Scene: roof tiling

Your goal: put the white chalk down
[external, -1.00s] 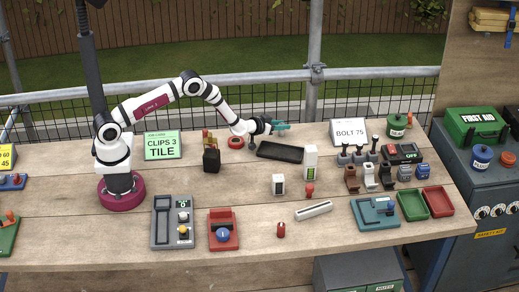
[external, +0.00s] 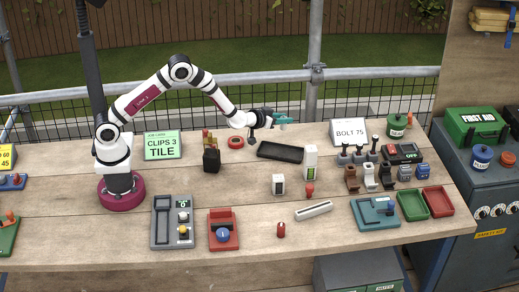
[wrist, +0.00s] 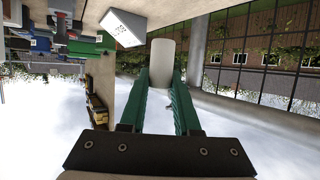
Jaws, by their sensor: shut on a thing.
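The white chalk (wrist: 163,55) is a pale cylinder that shows in the wrist view between the two green fingers of my gripper (wrist: 162,76). The fingers are shut on it, and its end stands out beyond the fingertips. In the external view my gripper (external: 284,120) is held above the back of the bench, over the far side of the black tray (external: 280,152). The chalk is too small to make out there. The black tray is empty.
The BOLT 75 sign (external: 349,132) stands right of my gripper. Bare bench shows around the tray.

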